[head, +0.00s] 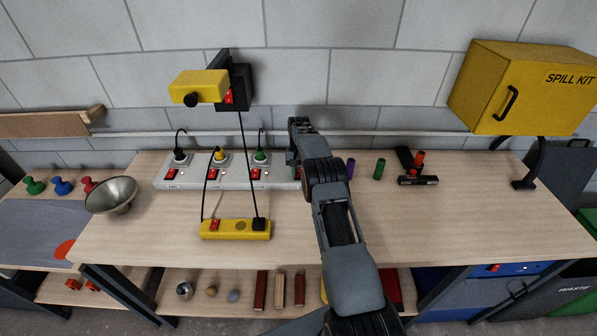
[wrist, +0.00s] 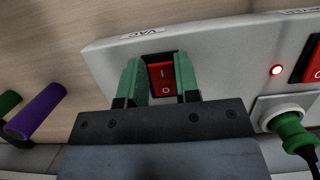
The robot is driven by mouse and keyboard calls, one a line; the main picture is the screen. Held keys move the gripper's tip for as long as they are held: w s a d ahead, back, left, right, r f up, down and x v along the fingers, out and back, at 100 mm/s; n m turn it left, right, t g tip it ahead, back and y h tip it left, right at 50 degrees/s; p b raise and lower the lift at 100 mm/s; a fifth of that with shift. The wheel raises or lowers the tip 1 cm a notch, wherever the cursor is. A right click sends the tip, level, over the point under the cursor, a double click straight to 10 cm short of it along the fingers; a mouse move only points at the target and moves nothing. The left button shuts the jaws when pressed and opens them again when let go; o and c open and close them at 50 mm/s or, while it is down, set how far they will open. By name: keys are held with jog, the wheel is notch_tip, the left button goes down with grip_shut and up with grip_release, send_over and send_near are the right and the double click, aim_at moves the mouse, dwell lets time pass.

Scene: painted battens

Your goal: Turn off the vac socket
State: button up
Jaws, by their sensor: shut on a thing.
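The vac switch (wrist: 162,78) is a red rocker marked I and O, beside the VAC label (wrist: 142,32) on the grey socket strip (wrist: 215,45). My gripper (wrist: 157,66) has its green fingers on both sides of this rocker and is shut on it. The vac plug and any lamp of the vac socket are hidden. In the head view my gripper (head: 295,170) is at the right end of the socket strip (head: 235,184) and covers the vac switch.
The neighbouring socket has a lit red lamp (wrist: 277,71), a red switch (wrist: 315,65) and a green plug (wrist: 292,130). A purple cylinder (head: 350,168) and a green one (head: 379,168) stand right of my gripper. A yellow power strip (head: 235,230) lies in front, with cables above.

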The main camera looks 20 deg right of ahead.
aim_at(298, 173)
jog(key=o, duration=0.9)
jog(key=p+v, duration=0.2)
jog(key=v, duration=0.4)
jog(key=shift+w+a+r, duration=0.1)
jog(key=shift+a, duration=0.05)
jog(key=shift+w+r, duration=0.15)
jog(key=shift+r, duration=0.5)
